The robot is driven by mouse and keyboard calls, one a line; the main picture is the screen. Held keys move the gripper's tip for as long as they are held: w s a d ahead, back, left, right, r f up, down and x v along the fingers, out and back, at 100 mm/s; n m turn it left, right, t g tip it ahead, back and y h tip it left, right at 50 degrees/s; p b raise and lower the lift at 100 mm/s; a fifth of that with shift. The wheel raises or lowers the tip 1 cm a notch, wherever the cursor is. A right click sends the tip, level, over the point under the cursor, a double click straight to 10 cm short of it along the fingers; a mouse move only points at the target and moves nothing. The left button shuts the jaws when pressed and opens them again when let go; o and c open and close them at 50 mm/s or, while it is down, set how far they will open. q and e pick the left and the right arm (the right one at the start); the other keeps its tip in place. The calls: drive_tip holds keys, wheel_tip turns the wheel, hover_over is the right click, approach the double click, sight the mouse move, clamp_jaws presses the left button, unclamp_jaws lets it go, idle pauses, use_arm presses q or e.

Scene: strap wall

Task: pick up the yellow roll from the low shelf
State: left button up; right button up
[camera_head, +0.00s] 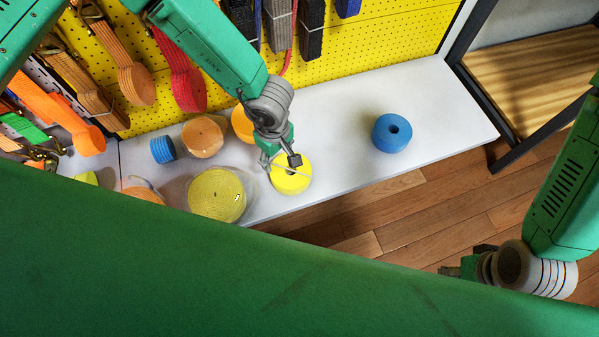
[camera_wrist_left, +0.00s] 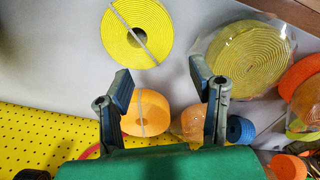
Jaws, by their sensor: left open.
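A bright yellow roll (camera_head: 294,183) lies on the white low shelf (camera_head: 345,110), near its front edge. My left gripper (camera_head: 281,162) is over this roll and partly covers it. In the left wrist view the roll (camera_wrist_left: 115,35) lies flat beyond the fingertips, with a pale strap across it. The left gripper (camera_wrist_left: 161,82) is open there, with nothing held between its fingers. A larger, paler yellow roll (camera_head: 216,195) in clear wrap lies to the left; it also shows in the left wrist view (camera_wrist_left: 250,60). My right gripper (camera_head: 462,267) is at the lower right, away from the shelf, its fingers unclear.
A blue roll (camera_head: 392,133) stands apart on the right of the shelf. Orange rolls (camera_head: 203,137) and a small blue roll (camera_head: 162,150) are on the left. Straps hang on the yellow pegboard (camera_head: 385,45) behind. The shelf between the yellow and blue rolls is clear.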

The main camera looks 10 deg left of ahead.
sight(282, 179)
use_arm(q)
wheel_tip(282, 179, down, 8)
drive_tip(key=b, duration=0.3)
drive_tip(key=shift+d+f, duration=0.1)
drive_tip(key=shift+f, duration=0.35)
drive_tip(key=f+b, duration=0.2)
drive_tip(key=f, duration=0.1)
drive_tip(key=f+b, duration=0.1)
drive_tip(key=f, duration=0.1)
drive_tip(key=shift+s+d, duration=0.15)
drive_tip(key=shift+d, duration=0.25)
drive_tip(key=shift+a+r, duration=0.1)
drive_tip(key=shift+a, duration=0.1)
drive_tip(key=c, duration=1.1)
clamp_jaws()
